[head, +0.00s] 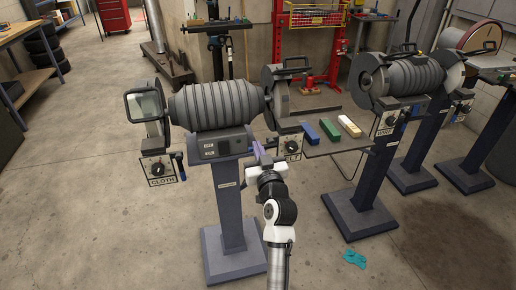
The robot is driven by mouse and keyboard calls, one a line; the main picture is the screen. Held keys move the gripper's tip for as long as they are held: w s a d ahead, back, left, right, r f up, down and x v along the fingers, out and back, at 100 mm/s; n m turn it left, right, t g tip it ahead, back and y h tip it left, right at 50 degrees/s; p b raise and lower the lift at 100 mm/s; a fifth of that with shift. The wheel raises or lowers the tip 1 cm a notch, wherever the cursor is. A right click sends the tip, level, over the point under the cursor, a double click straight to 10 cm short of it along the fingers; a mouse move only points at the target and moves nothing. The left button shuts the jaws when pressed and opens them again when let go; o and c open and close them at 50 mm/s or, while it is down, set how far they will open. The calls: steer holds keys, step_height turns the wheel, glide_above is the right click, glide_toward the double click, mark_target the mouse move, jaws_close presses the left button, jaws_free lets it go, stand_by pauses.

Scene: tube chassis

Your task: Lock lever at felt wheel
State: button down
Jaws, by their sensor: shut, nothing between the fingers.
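The near polishing machine (218,107) stands on a blue-grey pedestal. Its right wheel guard (277,100) has a control box with a black knob (291,144) below it. The plate under that knob is partly hidden by my arm and reads "...LT". A small blue-purple part that may be the lock lever (271,143) shows just left of this box, but its position is unclear. My gripper (257,150) is shut and empty, right beside this part. I cannot tell whether they touch.
The left wheel's box (156,168) is labelled "CLOTH" and has a dark blue lever (180,165). A shelf (335,141) with blue, green and cream bars juts right. A second machine (402,76) stands beyond. A teal cloth (354,259) lies on open floor.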

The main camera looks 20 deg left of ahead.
steer(key=shift+w+a+f, duration=0.1)
steer(key=shift+w+f, duration=0.05)
steer(key=shift+f, duration=0.4)
steer(key=shift+f+b, duration=0.15)
steer(key=shift+b, duration=0.2)
steer(key=shift+f+n+b, duration=0.1)
steer(key=shift+n+b, duration=0.2)
steer(key=shift+b, duration=0.25)
